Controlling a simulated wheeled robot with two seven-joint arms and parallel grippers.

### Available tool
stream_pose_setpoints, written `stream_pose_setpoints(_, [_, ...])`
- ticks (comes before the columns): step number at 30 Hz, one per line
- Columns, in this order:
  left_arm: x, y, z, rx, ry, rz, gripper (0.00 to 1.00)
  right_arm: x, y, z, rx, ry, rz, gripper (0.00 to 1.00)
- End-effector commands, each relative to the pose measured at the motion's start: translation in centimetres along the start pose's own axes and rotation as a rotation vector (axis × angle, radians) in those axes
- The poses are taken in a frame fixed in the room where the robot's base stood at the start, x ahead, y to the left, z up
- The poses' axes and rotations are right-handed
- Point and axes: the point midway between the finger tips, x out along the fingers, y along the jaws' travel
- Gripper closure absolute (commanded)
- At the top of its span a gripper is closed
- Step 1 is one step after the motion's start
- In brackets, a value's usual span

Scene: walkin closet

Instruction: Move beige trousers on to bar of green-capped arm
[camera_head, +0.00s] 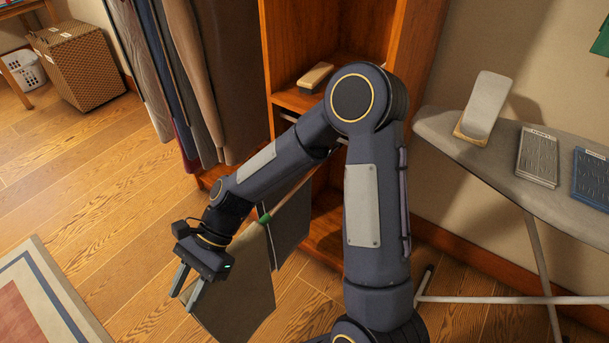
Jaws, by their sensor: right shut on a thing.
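A greyish-beige cloth, which looks like the beige trousers (243,292), hangs at the lower left of centre, beside my right gripper. My right gripper (186,296) points down at the cloth's left edge and is shut on it; the exact grip is hard to see. A wooden arm with a green cap (265,218) reaches out from the wardrobe, its cap at the cloth's upper edge. I cannot tell whether the cloth rests on its bar. My right arm hides much of the bar. My left gripper is out of view.
A darker grey garment (291,232) hangs just behind the green cap. Several trousers (188,70) hang at the upper left. The wooden wardrobe (411,60) stands behind my arm, with a brush (315,75) on its shelf. An ironing board (450,128) is right.

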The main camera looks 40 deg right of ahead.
Motion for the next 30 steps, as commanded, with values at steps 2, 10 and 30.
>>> stream_pose_setpoints(2, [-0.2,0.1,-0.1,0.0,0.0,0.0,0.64,-0.4,-0.1,-0.1,0.001,0.0,-0.001,1.0])
stream_pose_setpoints(10, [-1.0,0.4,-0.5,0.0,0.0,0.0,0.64,-2.0,0.0,-1.0,0.002,0.0,-0.002,1.0])
stream_pose_setpoints(30, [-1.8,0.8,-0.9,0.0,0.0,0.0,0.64,-4.1,0.0,-2.5,-0.001,0.0,-0.001,1.0])
